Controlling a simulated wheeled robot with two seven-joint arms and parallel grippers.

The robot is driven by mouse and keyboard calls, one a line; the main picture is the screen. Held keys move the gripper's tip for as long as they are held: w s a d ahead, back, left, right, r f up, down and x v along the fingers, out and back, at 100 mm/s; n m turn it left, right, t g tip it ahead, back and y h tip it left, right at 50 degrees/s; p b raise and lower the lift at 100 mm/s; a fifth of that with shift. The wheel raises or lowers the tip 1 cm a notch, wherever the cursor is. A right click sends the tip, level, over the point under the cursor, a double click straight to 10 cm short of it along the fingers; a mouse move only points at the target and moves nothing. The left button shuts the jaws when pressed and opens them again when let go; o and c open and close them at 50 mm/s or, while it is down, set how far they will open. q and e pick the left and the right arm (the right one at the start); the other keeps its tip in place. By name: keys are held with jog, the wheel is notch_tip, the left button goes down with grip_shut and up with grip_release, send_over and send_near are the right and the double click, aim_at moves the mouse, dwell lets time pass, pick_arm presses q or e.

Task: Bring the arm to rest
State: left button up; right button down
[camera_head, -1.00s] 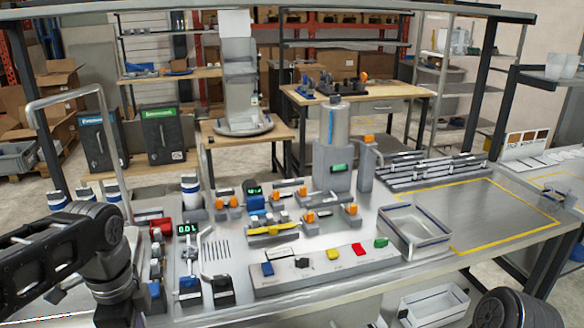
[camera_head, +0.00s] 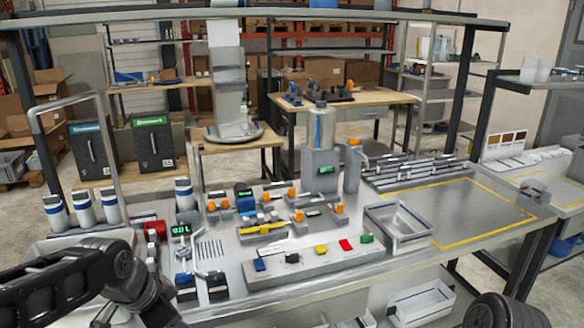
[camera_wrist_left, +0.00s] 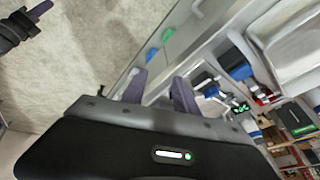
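My left arm comes in at the lower left of the head view, bent downward in front of the bench. Its gripper is below the head frame. In the left wrist view my left gripper (camera_wrist_left: 158,82) shows two purple-grey fingers apart, with nothing seen between them. The work bench (camera_head: 459,210) lies beyond the arm, and its front edge crosses the wrist view diagonally. A dark round part of my right arm shows at the bottom right of the head view.
The bench carries a button panel (camera_head: 312,263), a tall dispenser (camera_head: 320,165), a metal tray (camera_head: 404,239) and several white bottles (camera_head: 185,194). A white bin (camera_head: 421,305) sits below. A metal frame (camera_head: 108,135) rises at the left. Bare floor shows in the wrist view.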

pick_arm(q)
jog(key=w+d+f+n+h, duration=0.1)
jog(key=d+f+n, duration=0.35)
jog(key=f, duration=0.45)
jog(key=w+d+f+n+h, duration=0.1)
jog(key=d+f+n, duration=0.2)
jog(key=d+f, duration=0.5)
jog(key=s+d+f+n+g, duration=0.3)
jog(key=s+f+g, duration=0.1)
jog(key=s+f, duration=1.7)
jog(key=shift+s+f+h, duration=0.25)
jog(key=shift+s+h, duration=0.05)
jog(key=shift+s, duration=0.3)
